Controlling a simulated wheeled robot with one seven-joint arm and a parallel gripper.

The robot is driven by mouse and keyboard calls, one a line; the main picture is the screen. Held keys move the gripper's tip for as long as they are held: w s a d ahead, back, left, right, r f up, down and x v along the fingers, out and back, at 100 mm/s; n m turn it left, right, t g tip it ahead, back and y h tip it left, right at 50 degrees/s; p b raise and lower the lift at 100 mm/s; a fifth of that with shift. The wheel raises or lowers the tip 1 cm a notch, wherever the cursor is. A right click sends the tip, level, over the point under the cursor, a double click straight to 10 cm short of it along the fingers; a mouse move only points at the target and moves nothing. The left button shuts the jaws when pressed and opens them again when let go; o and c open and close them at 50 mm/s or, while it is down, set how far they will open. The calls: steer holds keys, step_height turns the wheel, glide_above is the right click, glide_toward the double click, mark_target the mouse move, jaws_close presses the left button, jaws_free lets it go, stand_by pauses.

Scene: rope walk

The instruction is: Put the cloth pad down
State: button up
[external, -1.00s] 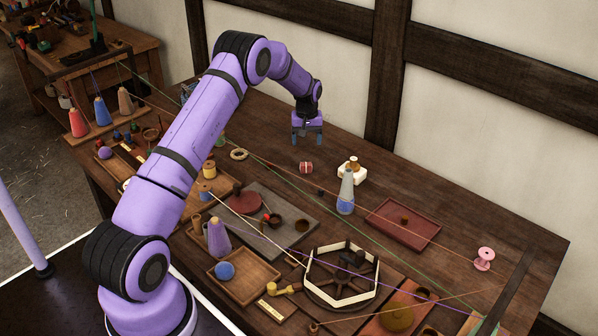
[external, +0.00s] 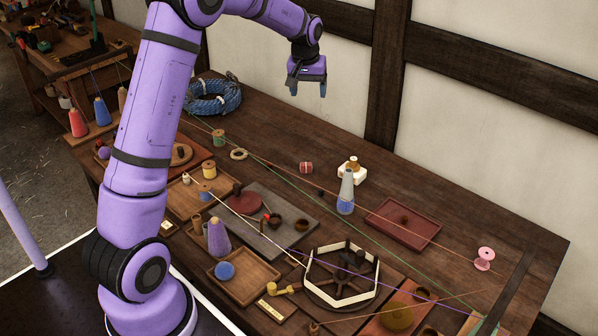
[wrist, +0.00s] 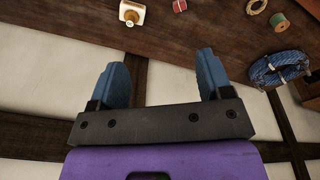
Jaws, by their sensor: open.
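A flat dark red round piece (external: 243,203) lies on the grey slab (external: 290,225) in the middle of the bench; it may be the cloth pad, but I cannot tell for sure. My gripper (external: 308,89) is high over the back of the bench, well apart from that piece. Its two blue fingers are spread with nothing between them, as the wrist view also shows (wrist: 162,62). The round piece does not show in the wrist view.
A blue rope coil (external: 214,98) lies at the back left. Strung yarns cross the bench. A hexagonal frame (external: 342,275) stands in front.

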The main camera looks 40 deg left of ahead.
steer(key=s+d+r+m+t, duration=0.1)
steer(key=s+d+r, duration=0.3)
steer(key=s+r, duration=0.45)
steer(key=s+d+r+m+t, duration=0.15)
steer(key=s+d+r, duration=0.3)
steer(key=s, duration=0.65)
steer(key=s+d+m, duration=0.2)
steer(key=s, duration=1)
steer(key=s+d+m+t, duration=0.1)
steer(key=s+d, duration=0.1)
steer(key=s, duration=0.9)
steer(key=shift+s+d+f+m, duration=0.3)
steer(key=shift+s+f+m, duration=0.05)
steer(key=shift+f, duration=0.1)
